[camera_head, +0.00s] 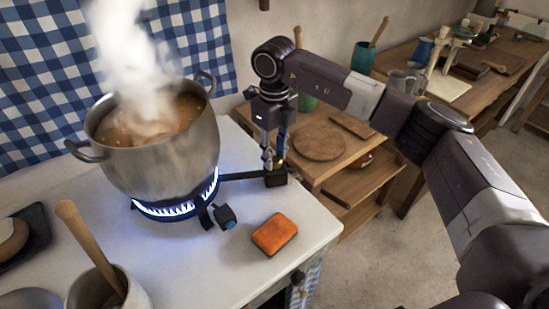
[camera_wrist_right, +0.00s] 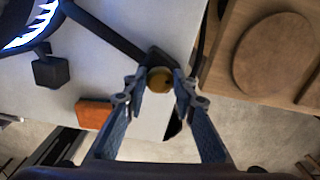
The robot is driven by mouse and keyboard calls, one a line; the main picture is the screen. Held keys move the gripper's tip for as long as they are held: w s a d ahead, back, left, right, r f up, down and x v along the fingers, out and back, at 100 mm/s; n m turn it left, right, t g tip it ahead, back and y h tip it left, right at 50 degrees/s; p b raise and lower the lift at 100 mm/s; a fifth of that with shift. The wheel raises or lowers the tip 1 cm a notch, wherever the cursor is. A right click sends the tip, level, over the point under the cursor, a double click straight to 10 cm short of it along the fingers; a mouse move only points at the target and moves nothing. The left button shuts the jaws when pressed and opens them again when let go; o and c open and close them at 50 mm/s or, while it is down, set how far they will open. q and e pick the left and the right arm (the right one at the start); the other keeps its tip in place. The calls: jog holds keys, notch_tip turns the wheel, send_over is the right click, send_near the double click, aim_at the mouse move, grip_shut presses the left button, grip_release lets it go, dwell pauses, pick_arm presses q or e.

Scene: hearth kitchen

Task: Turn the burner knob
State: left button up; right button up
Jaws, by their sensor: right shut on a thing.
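The gas burner (camera_head: 172,212) burns with a blue flame under a steaming pot (camera_head: 165,165). A dark arm runs right from it to a block with a round brass knob, which shows in the right wrist view (camera_wrist_right: 159,79). My right gripper (camera_head: 274,160) points down at this knob from above. In the right wrist view my right gripper (camera_wrist_right: 160,88) has its two fingertips on either side of the knob, shut on it. The fingers and wrist hide most of the knob in the head view. My left gripper is not in view.
An orange sponge (camera_head: 275,234) lies on the white counter (camera_head: 190,265) near the knob. A black block with a blue end (camera_head: 225,217) sits before the burner. A wooden shelf unit (camera_head: 355,150) with a round board (camera_head: 318,141) stands to the right.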

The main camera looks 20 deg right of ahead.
aim_at(275, 158)
jog(key=m, duration=0.2)
jog(key=m+b, duration=0.1)
jog(key=m, duration=0.1)
jog(key=shift+w+d+r+m, duration=0.1)
jog(key=shift+w+m, duration=0.05)
jog(key=shift+m, duration=0.15)
jog(key=shift+r+m+b, duration=0.1)
jog(key=shift+m+b, duration=0.5)
jog(key=shift+m, duration=2)
jog(key=o, duration=1.2)
jog(key=shift+c, duration=0.2)
notch_tip(275, 158, up, 12)
